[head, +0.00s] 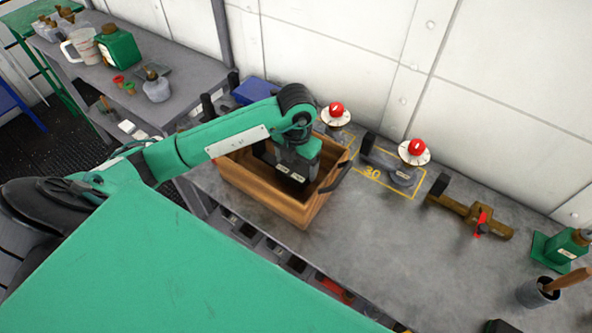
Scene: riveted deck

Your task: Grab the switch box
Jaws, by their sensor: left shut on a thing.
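My left gripper (291,171) reaches down into the open wooden crate (262,200) on the grey workbench. It is shut on a small grey box with two pale rectangles, which I take to be the switch box (290,174). The fingertips and the lower part of the box are hard to make out in the shadow inside the crate. I cannot tell whether the box touches the crate's floor. My right gripper is not in view.
Two red-knobbed devices with white discs (414,152) stand behind the crate near a yellow-marked area. The bench (385,255) is clear in front of the tool.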

